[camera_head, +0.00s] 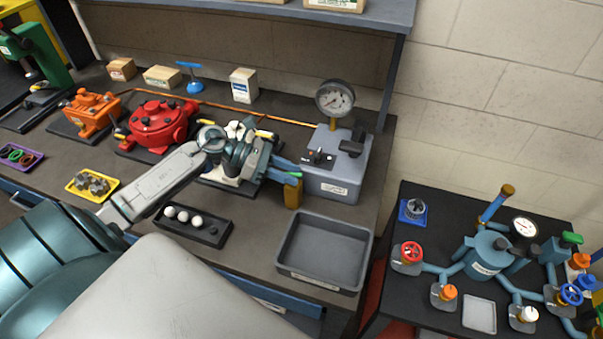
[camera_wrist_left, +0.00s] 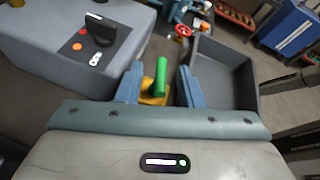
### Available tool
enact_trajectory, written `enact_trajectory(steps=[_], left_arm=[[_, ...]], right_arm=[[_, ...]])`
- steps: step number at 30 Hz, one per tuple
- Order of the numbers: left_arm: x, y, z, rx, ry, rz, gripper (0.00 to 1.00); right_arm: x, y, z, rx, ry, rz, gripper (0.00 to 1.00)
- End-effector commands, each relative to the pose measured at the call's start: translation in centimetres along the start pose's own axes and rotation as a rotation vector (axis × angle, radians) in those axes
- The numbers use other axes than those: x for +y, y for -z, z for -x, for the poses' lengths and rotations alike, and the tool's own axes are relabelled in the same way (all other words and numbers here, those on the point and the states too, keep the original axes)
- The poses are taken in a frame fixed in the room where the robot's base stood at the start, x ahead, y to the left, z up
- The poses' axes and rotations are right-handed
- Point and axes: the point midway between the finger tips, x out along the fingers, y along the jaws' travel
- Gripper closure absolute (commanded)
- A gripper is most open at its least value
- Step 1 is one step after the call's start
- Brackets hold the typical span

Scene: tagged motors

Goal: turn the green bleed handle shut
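The green bleed handle (camera_wrist_left: 160,77) stands up from a brass-yellow valve body (camera_wrist_left: 154,98) in the left wrist view. In the head view the handle (camera_head: 296,174) shows small at the lower left corner of the grey gauge box (camera_head: 335,165), above the yellow valve body (camera_head: 292,195). My left gripper (camera_wrist_left: 160,86) is open, its two blue fingers on either side of the handle. A gap shows between the handle and the right finger; the left finger is nearer, and contact cannot be told. My right gripper is in neither view.
A round gauge (camera_head: 335,98) and a black knob (camera_head: 352,147) stand on the grey box. An empty grey tray (camera_head: 325,285) lies just in front. A black tray of white balls (camera_head: 193,226) and a red motor (camera_head: 158,124) are to the left. A second table with blue piping (camera_head: 490,255) stands right.

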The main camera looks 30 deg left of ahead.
Motion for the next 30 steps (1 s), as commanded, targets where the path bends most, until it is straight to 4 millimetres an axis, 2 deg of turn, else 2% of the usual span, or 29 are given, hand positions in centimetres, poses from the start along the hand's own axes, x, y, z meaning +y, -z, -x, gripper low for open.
enact_trajectory(steps=[9,22,23,27,28,30], left_arm=[[0.0,-0.2,-3.0,-0.003,0.001,0.000,0.66],[0.0,-0.1,-3.8,0.000,0.000,0.000,0.66],[0.0,-0.1,-3.8,0.000,0.000,0.000,0.68],[0.0,-0.1,-3.7,0.000,0.000,0.000,0.96],[0.0,-0.1,-3.7,0.000,0.000,0.000,1.00],[0.0,-0.1,-3.7,0.000,0.000,0.000,1.00]], right_arm=[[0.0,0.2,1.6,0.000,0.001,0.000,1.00],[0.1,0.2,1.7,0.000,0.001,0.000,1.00],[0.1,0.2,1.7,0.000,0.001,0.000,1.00],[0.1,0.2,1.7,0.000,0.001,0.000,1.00],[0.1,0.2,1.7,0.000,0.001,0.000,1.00],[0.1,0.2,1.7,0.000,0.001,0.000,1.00]])
